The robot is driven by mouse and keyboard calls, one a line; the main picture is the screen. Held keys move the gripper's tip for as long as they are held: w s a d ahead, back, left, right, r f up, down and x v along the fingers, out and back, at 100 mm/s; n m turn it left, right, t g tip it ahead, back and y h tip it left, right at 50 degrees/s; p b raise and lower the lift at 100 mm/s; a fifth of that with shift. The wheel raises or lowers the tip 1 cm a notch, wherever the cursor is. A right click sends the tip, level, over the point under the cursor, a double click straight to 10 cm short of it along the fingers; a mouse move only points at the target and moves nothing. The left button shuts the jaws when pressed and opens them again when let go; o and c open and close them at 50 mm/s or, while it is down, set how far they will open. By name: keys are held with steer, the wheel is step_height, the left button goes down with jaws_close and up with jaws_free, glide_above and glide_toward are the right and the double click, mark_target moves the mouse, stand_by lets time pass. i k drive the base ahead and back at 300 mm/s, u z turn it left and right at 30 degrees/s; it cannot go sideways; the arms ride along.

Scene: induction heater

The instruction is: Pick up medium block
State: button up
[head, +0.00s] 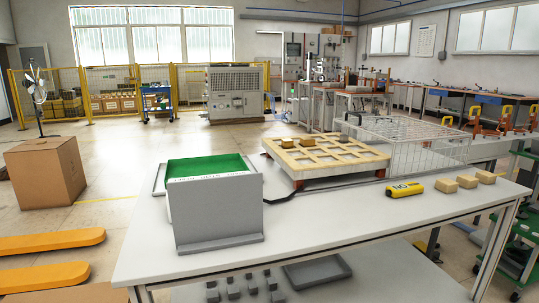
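Three tan blocks stand in a slanting row at the right end of the white table: a left one (446,185), a middle one (467,182) and a right one (486,177). They look close in size, and I cannot tell which is the medium block. Several small grey blocks (233,289) also sit on the shelf under the table. A few small pieces lie on the wooden grid tray (277,157). My gripper is not in view.
A yellow "NO" item (405,189) lies left of the blocks. A wire basket (420,150) stands behind them. The table's front strip (330,228) is clear. A cardboard box (40,172) stands on the floor.

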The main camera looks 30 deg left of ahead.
mark_target(287, 143)
steer(key=k, duration=0.35)
steer(key=u, duration=1.8)
steer(key=i, duration=0.3)
steer(key=z, duration=0.05)
